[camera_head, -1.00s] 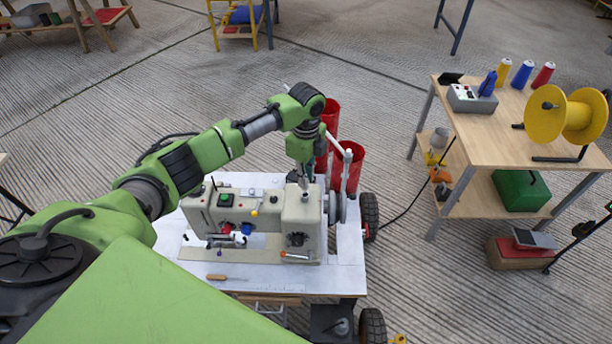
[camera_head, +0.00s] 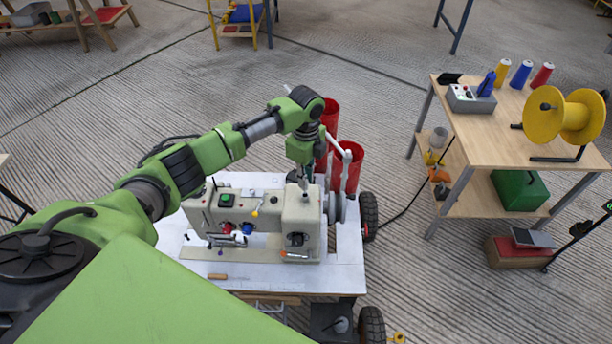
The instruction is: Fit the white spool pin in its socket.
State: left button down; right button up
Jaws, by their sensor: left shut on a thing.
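The beige sewing machine (camera_head: 262,216) stands on a white-topped cart (camera_head: 350,272). My left arm comes in from the left and bends down over the right end of the machine. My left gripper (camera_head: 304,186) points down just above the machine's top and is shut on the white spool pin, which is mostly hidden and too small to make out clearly. The socket cannot be made out under the gripper. Whether the pin touches the machine cannot be told. My right gripper is not in view.
Two red tubes (camera_head: 347,168) and a pale bar stand close behind the gripper. A screwdriver (camera_head: 218,277) lies at the cart's front.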

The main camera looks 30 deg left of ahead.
pick_arm(q)
jog(key=shift+f, duration=1.35)
dwell(1.6)
jog(key=c, duration=2)
grip_release()
jog(key=shift+o, duration=0.2)
notch_tip(320, 180, up, 12)
jog(key=shift+f, duration=0.1)
